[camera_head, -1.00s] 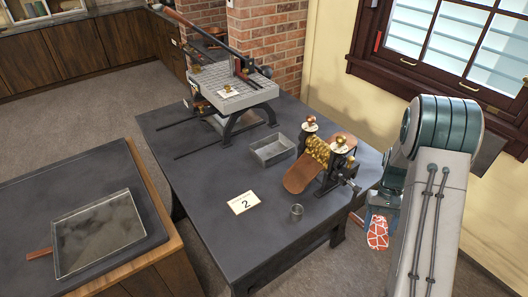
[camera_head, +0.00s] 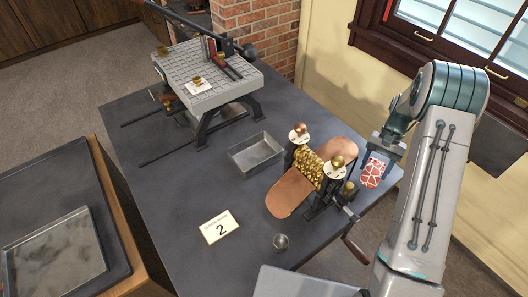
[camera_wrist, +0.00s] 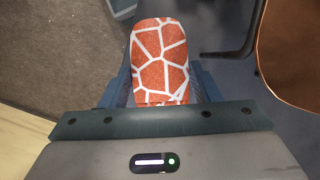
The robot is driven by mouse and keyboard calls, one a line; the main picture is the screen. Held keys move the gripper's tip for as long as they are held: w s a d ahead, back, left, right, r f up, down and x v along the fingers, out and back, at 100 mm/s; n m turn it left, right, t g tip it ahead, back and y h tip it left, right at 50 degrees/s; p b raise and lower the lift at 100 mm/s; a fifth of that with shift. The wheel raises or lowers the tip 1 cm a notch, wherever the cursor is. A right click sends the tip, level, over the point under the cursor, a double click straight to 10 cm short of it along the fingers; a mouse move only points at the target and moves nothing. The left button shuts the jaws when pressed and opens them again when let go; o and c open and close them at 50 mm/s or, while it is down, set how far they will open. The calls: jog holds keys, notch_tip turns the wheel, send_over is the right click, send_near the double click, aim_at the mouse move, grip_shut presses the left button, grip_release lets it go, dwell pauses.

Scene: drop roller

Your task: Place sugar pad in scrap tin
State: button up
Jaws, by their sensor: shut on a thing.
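My gripper (camera_head: 374,160) is shut on the sugar pad (camera_head: 373,174), a red-orange, round-ended pad with white web-like lines. The pad hangs in front of the gripper, near the table's right edge, right of the roller. In the wrist view the pad (camera_wrist: 160,62) sits between my two fingers (camera_wrist: 160,88). The scrap tin appears to be the open grey rectangular tin (camera_head: 240,157), which stands on the table left of the roller and looks empty. My gripper is well to the right of it.
The drop roller (camera_head: 310,165), with brass rollers, copper chutes and a crank, stands between pad and tin. A gridded-top machine (camera_head: 205,80) stands behind. The dark table (camera_head: 170,195) is clear at left.

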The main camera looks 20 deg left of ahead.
jog(key=w+a+r+m+t+y, duration=0.2)
jog(key=w+r+m+y, duration=0.1)
jog(key=w+m, duration=0.65)
jog(key=b, duration=0.2)
send_over(253, 158)
jog(key=w+d, duration=0.1)
jog(key=d, duration=0.1)
jog(key=shift+n, duration=0.35)
notch_tip(253, 158, down, 4)
jog(key=shift+f, duration=0.25)
jog(key=shift+a+f, duration=0.1)
jog(key=shift+a, duration=0.05)
jog(key=shift+s+f, duration=0.1)
jog(key=shift+f, duration=0.15)
notch_tip(253, 158, down, 4)
jog(key=shift+r+b, duration=0.15)
jog(key=shift+b, duration=0.75)
jog(key=shift+r, duration=0.15)
